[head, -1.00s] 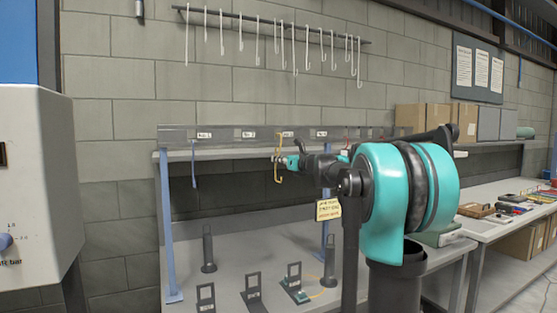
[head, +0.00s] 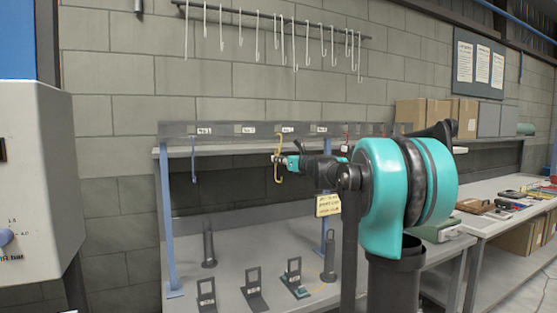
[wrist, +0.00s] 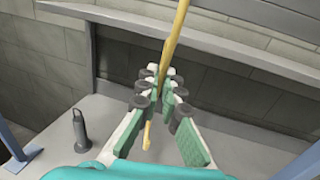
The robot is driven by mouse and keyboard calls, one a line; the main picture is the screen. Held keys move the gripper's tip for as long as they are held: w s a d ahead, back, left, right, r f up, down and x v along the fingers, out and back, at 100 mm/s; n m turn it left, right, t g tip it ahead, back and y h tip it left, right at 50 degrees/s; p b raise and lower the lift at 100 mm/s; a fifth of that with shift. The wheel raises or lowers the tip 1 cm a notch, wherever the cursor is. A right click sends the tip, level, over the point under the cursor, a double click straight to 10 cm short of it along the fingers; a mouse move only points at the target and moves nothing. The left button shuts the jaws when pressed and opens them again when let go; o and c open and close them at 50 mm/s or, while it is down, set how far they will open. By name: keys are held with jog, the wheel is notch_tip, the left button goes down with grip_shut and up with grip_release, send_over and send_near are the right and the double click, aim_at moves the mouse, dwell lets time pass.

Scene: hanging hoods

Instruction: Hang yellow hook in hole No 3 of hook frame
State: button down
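The yellow hook (head: 279,172) hangs upright from my gripper (head: 283,160), in front of the hook frame (head: 226,129). Its top is near the label marked 3 (head: 287,128); whether it touches the frame there I cannot tell. In the wrist view, the fingers of my gripper (wrist: 161,92) close around the shaft of the yellow hook (wrist: 175,40), whose lower end shows between the finger pads. The hole itself is too small to make out.
A blue hook (head: 194,160) hangs from the frame at the left, and a red hook (head: 345,143) is at the right. Dark stands (head: 209,248) are on the table (head: 235,270) below. White hooks (head: 294,50) hang on a wall rail (head: 270,15).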

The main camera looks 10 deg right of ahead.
jog(key=c, duration=1.6)
grip_release()
jog(key=shift+c, duration=0.2)
jog(key=v, duration=1.2)
jog(key=s+a+f+n+g+h, duration=0.1)
jog(key=s+a+f+n+g, duration=0.15)
jog(key=s+f+n, duration=0.45)
jog(key=s+a+f+n+g, duration=0.2)
jog(key=s+a+f+n, duration=0.15)
jog(key=f, duration=0.85)
jog(key=s+a+f+n+g+h, duration=0.1)
jog(key=s+a+f+n+g, duration=0.15)
jog(key=s+f+n, duration=0.5)
jog(key=s+d+f+n+g+h, duration=0.1)
jog(key=s+d+f+n+h, duration=0.1)
jog(key=s+f+n, duration=0.2)
jog(key=s+d+f+n+g+h, duration=0.2)
jog(key=s+d+f+n, duration=0.1)
jog(key=s+f, duration=0.5)
jog(key=s+d+f+n+g+h, duration=0.1)
jog(key=s+d+f+n+h, duration=0.2)
jog(key=f, duration=0.7)
jog(key=s+n, duration=0.2)
jog(key=s, duration=0.1)
jog(key=shift+f, duration=0.2)
